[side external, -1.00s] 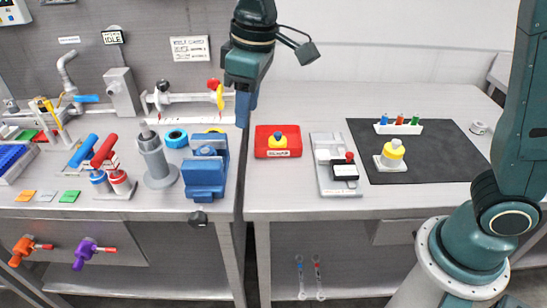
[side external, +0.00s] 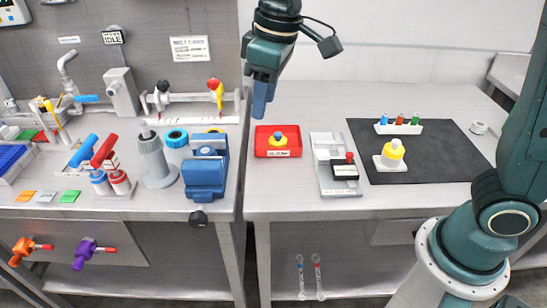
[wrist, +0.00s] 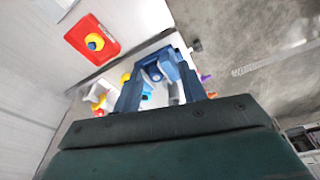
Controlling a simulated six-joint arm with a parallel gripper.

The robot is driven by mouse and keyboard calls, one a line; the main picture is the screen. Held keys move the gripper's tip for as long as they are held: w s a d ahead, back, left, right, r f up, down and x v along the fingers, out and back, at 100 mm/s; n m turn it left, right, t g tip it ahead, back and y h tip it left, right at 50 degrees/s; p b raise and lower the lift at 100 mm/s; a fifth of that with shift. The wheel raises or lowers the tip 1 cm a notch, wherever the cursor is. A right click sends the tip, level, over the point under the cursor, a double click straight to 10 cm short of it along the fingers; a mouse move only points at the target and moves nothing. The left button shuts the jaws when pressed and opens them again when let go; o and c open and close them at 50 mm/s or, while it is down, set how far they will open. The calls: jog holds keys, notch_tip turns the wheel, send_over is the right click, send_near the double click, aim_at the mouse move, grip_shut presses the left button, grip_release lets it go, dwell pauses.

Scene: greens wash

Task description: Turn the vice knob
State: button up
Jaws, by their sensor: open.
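The blue vice (side external: 205,178) stands at the front right corner of the left bench. Its black knob (side external: 197,217) sticks out low at the front, just past the bench edge. My gripper (side external: 262,103) is up in the air, to the right of and behind the vice, apart from it and from the knob. It is open and empty. In the wrist view its blue fingers reach up from the dark gripper body, with blue parts overlapping between them.
A red tray (side external: 278,151) with a yellow and blue piece lies right of the vice, across the bench gap. A grey cylinder post (side external: 155,165) and a blue ring-topped container (side external: 177,142) stand left of the vice. A grey plate (side external: 331,180) and dark mat (side external: 440,165) lie further right.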

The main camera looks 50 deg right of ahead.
jog(key=w+a+f+n+g, duration=0.1)
jog(key=w+a+f+n, duration=0.1)
jog(key=w+a+f, duration=0.35)
jog(key=n, duration=0.1)
send_over(198, 214)
notch_tip(198, 214, down, 5)
jog(key=shift+s+r+g+h, duration=0.1)
jog(key=shift+r+g+h, duration=0.05)
jog(key=shift+g+h, duration=0.25)
notch_tip(198, 214, down, 14)
jog(key=shift+r, duration=0.1)
jog(key=shift+c, duration=0.2)
grip_shut()
